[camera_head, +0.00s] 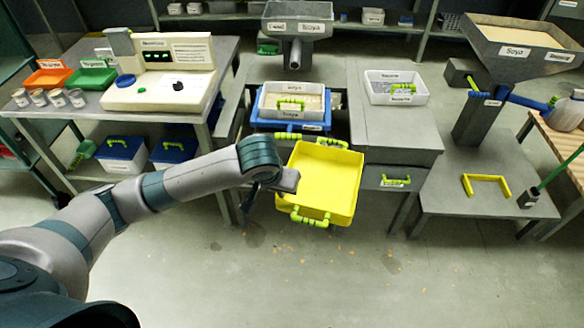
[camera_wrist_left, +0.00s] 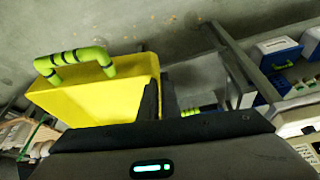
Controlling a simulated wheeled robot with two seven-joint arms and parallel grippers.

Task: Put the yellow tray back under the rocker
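The yellow tray (camera_head: 328,180), with green handles at its front and back, is in front of the blue-framed rocker (camera_head: 262,122). It looks raised off the floor and slightly tilted. My left gripper (camera_head: 288,180) is at the tray's left wall. In the left wrist view the two dark fingers (camera_wrist_left: 159,100) stand close together at the edge of the yellow tray (camera_wrist_left: 95,95), seemingly pinching its wall. The rocker holds a white tray (camera_head: 290,105) of grain below a grey hopper. The space under the rocker is partly hidden by the yellow tray. My right gripper is not seen.
A grey table (camera_head: 395,135) with a white bin (camera_head: 395,87) stands just right of the rocker. A bench with a control panel (camera_head: 165,75) is at the left. Small yellow bits lie on the otherwise open floor (camera_head: 330,275) in front.

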